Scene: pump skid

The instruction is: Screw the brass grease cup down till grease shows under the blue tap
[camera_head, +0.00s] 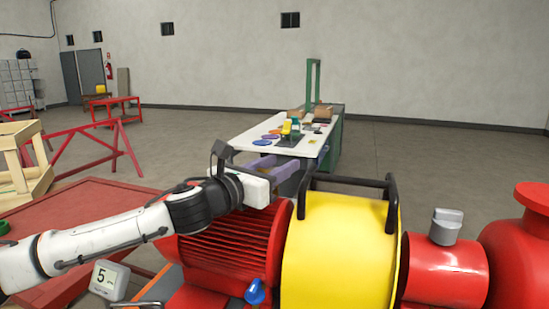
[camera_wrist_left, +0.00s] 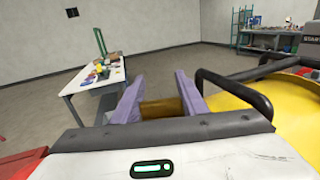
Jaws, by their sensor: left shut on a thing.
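My left gripper (camera_head: 275,167) reaches over the red motor, beside the yellow guard, with its purple fingers pointing away. In the left wrist view its fingers (camera_wrist_left: 157,96) stand apart with a brass-coloured piece (camera_wrist_left: 160,109) between them. It looks like the brass grease cup, and the gripper is shut on it. Its lower part is hidden by the wrist. In the head view the cup is hidden. A blue tap (camera_head: 255,292) sits low in front of the motor. No grease can be made out. My right gripper is not in view.
The ribbed red motor (camera_head: 235,245), the yellow guard (camera_head: 338,245) with black handles (camera_head: 391,200) and a red pump part (camera_head: 445,275) crowd the near side. A small display reading 5 (camera_head: 109,278) stands at left. A white table (camera_head: 245,135) with parts stands beyond.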

